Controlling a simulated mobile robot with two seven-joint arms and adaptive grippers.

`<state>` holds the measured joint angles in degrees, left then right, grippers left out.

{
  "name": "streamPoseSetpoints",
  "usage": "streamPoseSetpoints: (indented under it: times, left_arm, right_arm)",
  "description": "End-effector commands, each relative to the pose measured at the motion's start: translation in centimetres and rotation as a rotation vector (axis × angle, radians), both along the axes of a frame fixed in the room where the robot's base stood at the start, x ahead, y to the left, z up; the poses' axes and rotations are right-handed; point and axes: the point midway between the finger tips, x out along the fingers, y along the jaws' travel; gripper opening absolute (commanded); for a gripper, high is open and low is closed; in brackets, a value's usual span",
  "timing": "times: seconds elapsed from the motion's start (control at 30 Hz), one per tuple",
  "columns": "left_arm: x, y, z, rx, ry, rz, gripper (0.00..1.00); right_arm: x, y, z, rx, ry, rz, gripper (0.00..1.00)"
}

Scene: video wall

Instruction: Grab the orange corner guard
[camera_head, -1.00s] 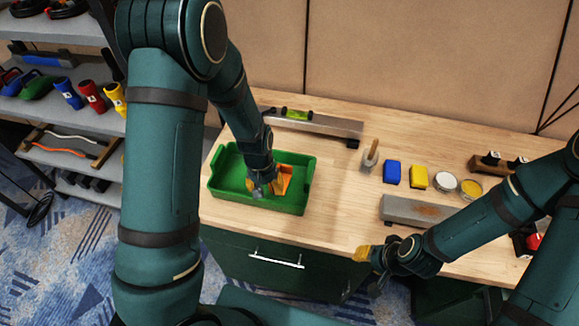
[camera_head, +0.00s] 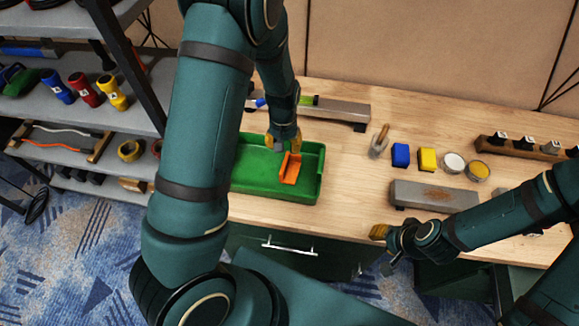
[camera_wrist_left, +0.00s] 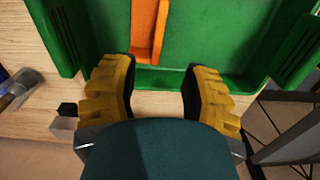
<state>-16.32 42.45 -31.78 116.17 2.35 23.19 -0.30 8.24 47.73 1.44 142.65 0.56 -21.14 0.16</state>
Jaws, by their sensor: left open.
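The orange corner guard (camera_head: 291,168) lies in the green tray (camera_head: 321,172) on the workbench. It is an angled orange piece, and part of it shows at the top of the left wrist view (camera_wrist_left: 147,28). My left gripper (camera_head: 284,142) is at the tray's back side, just behind the guard. In the left wrist view its yellow fingers (camera_wrist_left: 158,78) are apart with nothing between them, at the tray's rim, and the guard is beyond the tips. My right gripper (camera_head: 380,240) is over the bench's front edge, away from the tray; its finger gap is not clear.
A spirit level (camera_head: 345,111) lies behind the tray. To the right are a trowel (camera_head: 379,142), a blue block (camera_head: 400,155), a yellow block (camera_head: 427,159), two round tins and a grey stone block (camera_head: 434,196). A shelf rack (camera_head: 90,100) stands at the left.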

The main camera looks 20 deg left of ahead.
Motion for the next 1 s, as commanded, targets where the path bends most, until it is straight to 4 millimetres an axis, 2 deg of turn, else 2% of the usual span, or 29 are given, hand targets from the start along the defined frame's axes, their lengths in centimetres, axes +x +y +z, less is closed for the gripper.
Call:
streamPoseSetpoints:
  times: [0.03,0.13,0.43,0.7,1.0]
  left_arm:
    - [-0.1,0.1,-1.1,0.000,0.004,0.002,0.46]
    - [-0.1,0.0,-2.6,0.000,0.002,0.002,0.46]
    - [-0.3,-0.1,-4.7,0.000,0.002,0.000,0.46]
    - [-0.8,-0.4,-8.4,0.000,0.002,0.002,0.46]
    - [-0.7,-0.5,-9.0,-0.001,-0.001,0.001,0.46]
  right_arm:
    - [0.0,0.0,-0.2,0.000,0.000,0.000,0.35]
    - [0.0,0.0,-0.4,-0.001,0.000,0.000,0.35]
    - [0.0,0.0,-0.5,-0.001,0.000,0.000,0.35]
    - [0.0,0.1,-0.8,-0.001,0.000,0.000,0.35]
    - [0.0,0.1,-0.8,-0.002,0.000,0.000,0.35]
